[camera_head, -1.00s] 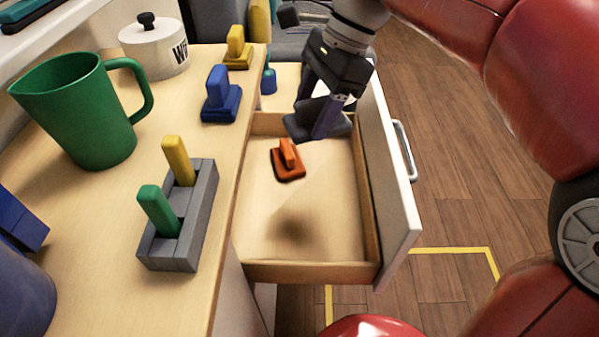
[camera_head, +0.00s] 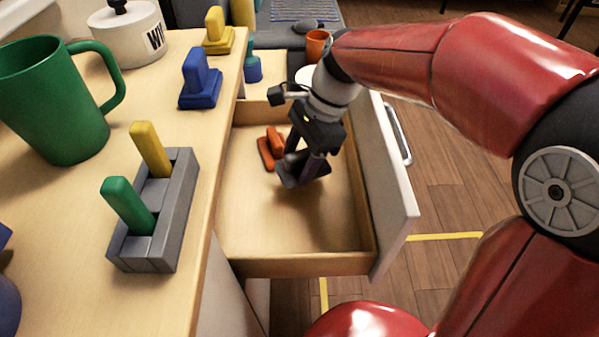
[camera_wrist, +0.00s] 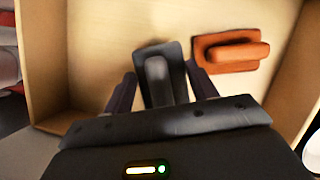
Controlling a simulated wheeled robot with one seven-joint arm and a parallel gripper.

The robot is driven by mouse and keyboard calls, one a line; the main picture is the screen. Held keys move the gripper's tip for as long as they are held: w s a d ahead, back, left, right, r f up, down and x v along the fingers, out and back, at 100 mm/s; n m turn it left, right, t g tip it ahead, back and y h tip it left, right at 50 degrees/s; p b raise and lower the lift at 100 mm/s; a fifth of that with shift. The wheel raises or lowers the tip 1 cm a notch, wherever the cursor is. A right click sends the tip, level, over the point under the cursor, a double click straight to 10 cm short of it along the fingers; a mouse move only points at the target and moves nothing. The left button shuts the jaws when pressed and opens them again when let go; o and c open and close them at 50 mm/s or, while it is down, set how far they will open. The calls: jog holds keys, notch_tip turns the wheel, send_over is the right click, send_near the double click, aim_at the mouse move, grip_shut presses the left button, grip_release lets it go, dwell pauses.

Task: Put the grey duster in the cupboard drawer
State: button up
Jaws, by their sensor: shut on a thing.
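The cupboard drawer (camera_head: 262,225) stands pulled open beside the counter. My gripper (camera_head: 304,166) is inside the drawer, over its floor, pointing down. It is shut on the grey duster (camera_head: 288,178), which is low in the drawer; I cannot tell whether it touches the floor. In the wrist view the grey duster (camera_wrist: 157,72) shows between the two fingers, which are on either side of its handle. An orange duster (camera_head: 270,150) lies on the drawer floor just left of the gripper. It also shows in the wrist view (camera_wrist: 228,52), right of the grey duster.
On the counter are a green mug (camera_head: 62,115), a grey block holder (camera_head: 165,225) with yellow and green pegs, a blue duster (camera_head: 200,82), a yellow duster (camera_head: 216,35) and a white pot (camera_head: 130,38). The drawer's front half is clear.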

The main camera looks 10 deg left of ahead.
aim_at(299, 173)
jog(key=shift+f, duration=2.1)
jog(key=o, duration=0.7)
jog(key=shift+o, duration=0.2)
jog(key=v, duration=0.7)
jog(key=shift+r, duration=0.3)
